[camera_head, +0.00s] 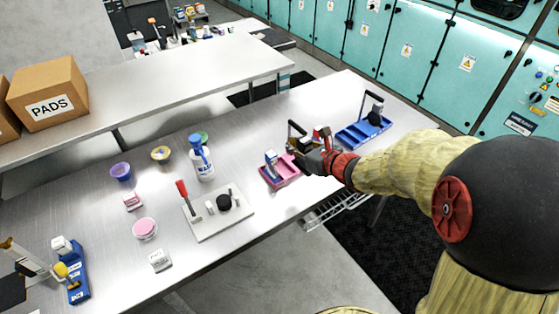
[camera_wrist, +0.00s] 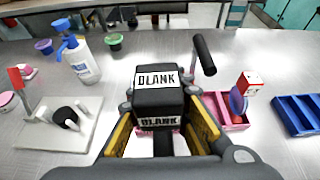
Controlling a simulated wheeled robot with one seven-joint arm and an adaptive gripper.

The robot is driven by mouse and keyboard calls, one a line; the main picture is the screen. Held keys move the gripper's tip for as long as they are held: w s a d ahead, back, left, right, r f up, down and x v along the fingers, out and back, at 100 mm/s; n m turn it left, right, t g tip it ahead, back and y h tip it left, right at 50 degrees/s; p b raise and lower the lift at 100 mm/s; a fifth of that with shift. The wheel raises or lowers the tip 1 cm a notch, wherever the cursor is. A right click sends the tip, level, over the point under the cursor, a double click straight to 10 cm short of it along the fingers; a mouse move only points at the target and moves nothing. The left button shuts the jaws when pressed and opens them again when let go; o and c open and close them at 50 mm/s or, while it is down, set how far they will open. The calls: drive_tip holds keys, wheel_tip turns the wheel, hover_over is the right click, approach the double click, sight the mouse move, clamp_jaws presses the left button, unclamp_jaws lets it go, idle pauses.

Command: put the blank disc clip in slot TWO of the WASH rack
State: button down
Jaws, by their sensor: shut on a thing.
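My gripper (camera_head: 314,155) is shut on the blank disc clip (camera_wrist: 158,86), a black block with white BLANK labels, in the wrist view. It holds the clip in front of and over part of the pink rack (camera_wrist: 230,122). In the head view the pink rack (camera_head: 282,176) is partly hidden by my gripper. A clip with a blue disc and a red-and-white top (camera_wrist: 248,90) stands at its right part. Another clip with a pale-and-blue top (camera_head: 270,160) stands at its left end. A blue rack (camera_head: 352,137) stands to the right. I cannot read WASH or slot numbers on either rack.
The press board (camera_head: 222,222) with a red lever and the white spray bottle (camera_head: 202,164) stand to the left. A dark handle (camera_wrist: 203,55) rises by the pink rack. A dark round piece (camera_head: 375,118) is at the blue rack. Table between the racks looks clear.

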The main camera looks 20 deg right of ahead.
drive_tip(key=w+f+b, duration=0.1)
drive_tip(key=w+f, duration=0.1)
drive_tip(key=w, duration=0.1)
drive_tip(key=w+a+f+b, duration=0.1)
drive_tip(key=w+f, duration=0.2)
drive_tip(key=w, duration=0.1)
drive_tip(key=w+a+f+b, duration=0.1)
drive_tip(key=w+f, duration=0.2)
drive_tip(key=shift+w+a+f, duration=0.1)
drive_tip(key=shift+w+a, duration=0.1)
drive_tip(key=shift+a, duration=0.05)
drive_tip(key=shift+w+f+b, duration=0.15)
drive_tip(key=shift+f+b, duration=0.2)
drive_tip(key=shift+f, duration=0.55)
drive_tip(key=shift+w+f+b, duration=0.1)
drive_tip(key=shift+f+b, duration=0.25)
drive_tip(key=shift+f, duration=0.5)
drive_tip(key=shift+f, duration=0.2)
drive_tip(key=c, duration=1.6)
unclamp_jaws()
drive_tip(key=shift+c, duration=0.2)
